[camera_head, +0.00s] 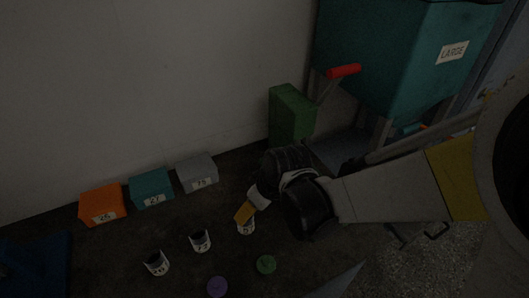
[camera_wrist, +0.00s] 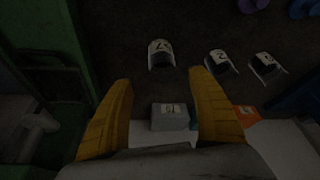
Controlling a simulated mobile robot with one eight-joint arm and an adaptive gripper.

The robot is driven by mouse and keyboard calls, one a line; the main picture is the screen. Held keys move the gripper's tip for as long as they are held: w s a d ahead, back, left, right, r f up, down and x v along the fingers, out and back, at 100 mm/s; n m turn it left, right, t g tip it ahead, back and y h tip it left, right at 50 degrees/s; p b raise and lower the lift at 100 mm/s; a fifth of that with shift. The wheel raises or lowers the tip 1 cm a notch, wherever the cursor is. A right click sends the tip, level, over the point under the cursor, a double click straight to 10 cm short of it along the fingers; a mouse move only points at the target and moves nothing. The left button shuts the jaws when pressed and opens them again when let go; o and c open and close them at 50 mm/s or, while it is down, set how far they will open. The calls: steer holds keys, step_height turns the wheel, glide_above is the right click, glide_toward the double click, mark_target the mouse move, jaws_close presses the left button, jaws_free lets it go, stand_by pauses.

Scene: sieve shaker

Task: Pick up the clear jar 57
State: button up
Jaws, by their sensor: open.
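The clear jar 57 (camera_head: 246,229) stands on the dark floor at the right end of a row of jars, partly hidden by my gripper in the head view. In the wrist view the jar (camera_wrist: 161,56) lies just beyond the fingertips, roughly centred between them, its label dim. My gripper (camera_head: 243,214) has yellow fingers. In the wrist view my gripper (camera_wrist: 161,77) is open with nothing between the fingertips. I cannot tell whether a finger touches the jar.
Two similar jars (camera_head: 200,241) (camera_head: 157,263) stand to the left. Orange (camera_head: 101,206), teal (camera_head: 151,188) and grey (camera_head: 197,174) boxes line the wall. Purple (camera_head: 217,287) and green (camera_head: 266,264) round things lie in front. A green block (camera_head: 290,117) and teal hopper (camera_head: 390,60) stand behind.

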steer(key=b+x, duration=0.1)
steer(key=x, duration=0.2)
steer(key=b+x, duration=0.2)
steer(key=x, duration=0.2)
steer(key=b+x, duration=0.2)
steer(key=x, duration=0.1)
steer(key=shift+s+a+f, duration=0.15)
steer(key=shift+s+f, duration=0.05)
steer(key=shift+f, duration=0.1)
steer(key=shift+r, duration=0.1)
steer(key=c, duration=1.4)
steer(key=shift+c, duration=0.2)
steer(key=shift+r, duration=0.1)
